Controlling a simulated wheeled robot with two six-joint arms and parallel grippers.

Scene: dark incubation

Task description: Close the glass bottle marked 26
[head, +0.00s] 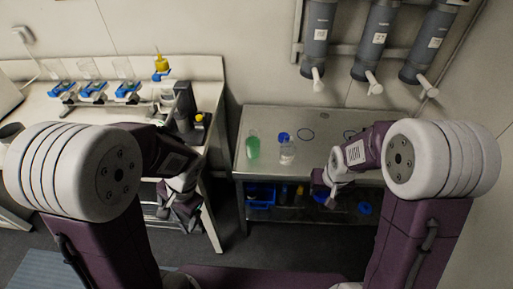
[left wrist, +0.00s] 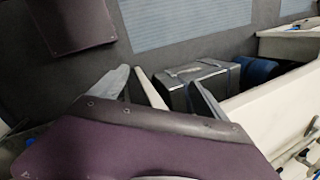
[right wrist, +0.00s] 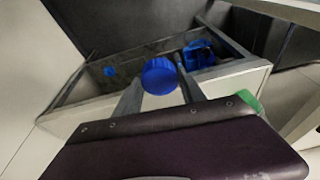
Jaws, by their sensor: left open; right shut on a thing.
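A clear bottle (head: 287,155) stands upright on the metal table; its label is too small to read. A blue cap-like thing (head: 284,137) shows at its top; I cannot tell whether it is on the bottle or behind it. A green bottle (head: 253,146) stands to its left. My right gripper (head: 322,187) is at the table's front edge, right of the clear bottle. In the right wrist view my right gripper (right wrist: 160,88) is shut on a blue cap (right wrist: 160,76). My left gripper (head: 184,208) is open and empty beside the white bench; it also shows in the left wrist view (left wrist: 160,85).
Blue rings (head: 306,135) mark the metal table (head: 242,168). A blue bin (head: 260,196) is on its lower shelf. Labelled grey cylinders (head: 372,40) hang on the wall above. The white bench (head: 40,108) at left carries blue-clamped glassware (head: 92,90) and a dark device (head: 184,105).

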